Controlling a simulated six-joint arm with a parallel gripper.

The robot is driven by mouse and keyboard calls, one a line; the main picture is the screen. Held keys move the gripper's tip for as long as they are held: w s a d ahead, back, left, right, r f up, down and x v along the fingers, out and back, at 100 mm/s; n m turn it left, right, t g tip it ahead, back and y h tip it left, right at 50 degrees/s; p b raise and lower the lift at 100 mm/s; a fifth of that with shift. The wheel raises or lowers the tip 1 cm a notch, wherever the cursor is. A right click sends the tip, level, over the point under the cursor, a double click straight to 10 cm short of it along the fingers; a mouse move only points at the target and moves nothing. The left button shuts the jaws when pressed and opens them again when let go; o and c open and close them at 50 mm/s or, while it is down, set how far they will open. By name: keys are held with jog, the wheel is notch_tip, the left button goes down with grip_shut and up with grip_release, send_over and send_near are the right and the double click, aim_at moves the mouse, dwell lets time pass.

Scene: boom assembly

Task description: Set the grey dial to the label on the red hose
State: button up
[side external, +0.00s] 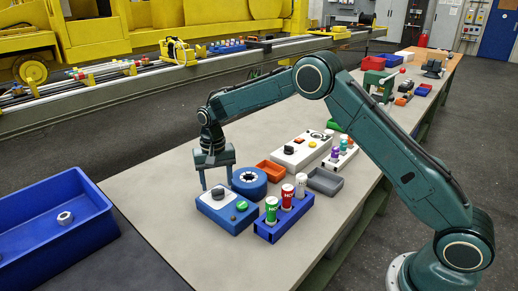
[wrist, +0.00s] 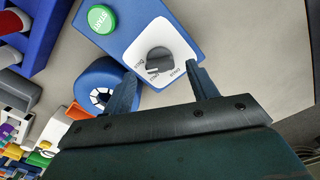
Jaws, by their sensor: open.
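The dark grey dial (side external: 218,193) sits on the white panel of a blue control box (side external: 224,217); it also shows in the wrist view (wrist: 160,60). Its white pointer line faces lower left in the wrist view, near small printed marks too fine to read surely. My gripper (side external: 217,186) is open above the dial; in the wrist view its fingers (wrist: 161,73) are spread near the dial's lower side, apart from it. A red cylinder (side external: 287,197), perhaps the red hose, stands in a blue rack (side external: 268,233); its label is too small to read.
A green START button (wrist: 102,18) is on the same box. Green (side external: 271,209) and white (side external: 301,185) cylinders flank the red one. A blue ring-shaped object (side external: 249,181) is close behind the box. The table (side external: 147,186) left of the box is clear.

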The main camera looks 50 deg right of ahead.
aim_at(217, 189)
notch_tip(217, 189, up, 12)
jog(key=shift+f, duration=0.15)
dwell(0.3)
jog(key=s+d+r+n+t, duration=0.3)
jog(key=s+r, duration=1.1)
jog(key=s, duration=0.4)
jog(key=s+f+n+t, duration=0.1)
jog(key=s+f, duration=0.1)
jog(key=s, duration=0.9)
jog(key=s+d+f+n+t, duration=0.1)
jog(key=s+f+n, duration=0.1)
jog(key=s, duration=0.8)
jog(key=shift+s+d+f+t, duration=0.2)
jog(key=shift+s+d+t, duration=0.05)
jog(key=shift+s+t, duration=0.1)
